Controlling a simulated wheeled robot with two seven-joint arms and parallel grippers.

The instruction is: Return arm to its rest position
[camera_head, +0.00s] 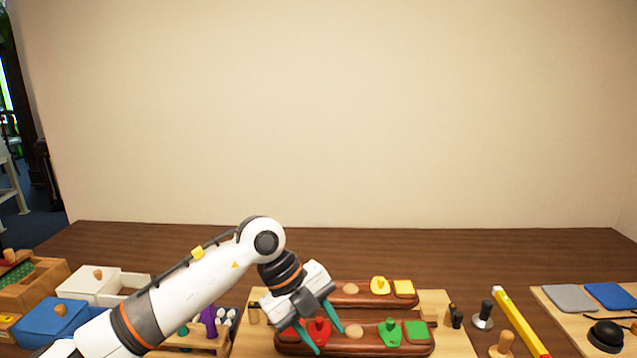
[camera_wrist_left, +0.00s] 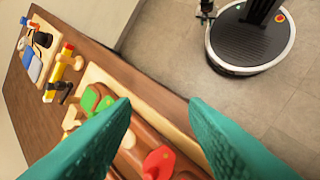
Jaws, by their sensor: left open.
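My left arm comes in from the left in the head view. Its gripper (camera_head: 323,328) is open, with teal fingers pointing down over the front brown wooden holder (camera_head: 362,345), near the red knobbed piece (camera_head: 319,330). In the left wrist view the two teal fingers (camera_wrist_left: 165,130) are spread apart with nothing held between them. The red piece also shows there (camera_wrist_left: 158,163), just beyond the fingers. A green knobbed piece (camera_head: 390,332) and a green block (camera_head: 416,330) sit in the same holder, right of the gripper. My right gripper is not in view.
A second holder (camera_head: 365,297) behind carries a yellow knobbed piece (camera_head: 380,285) and a yellow block (camera_head: 403,287). White (camera_head: 90,285) and blue (camera_head: 52,322) drawer boxes stand left. A yellow level (camera_head: 520,322) and grey and blue pads (camera_head: 568,298) lie right. The table's back strip is clear.

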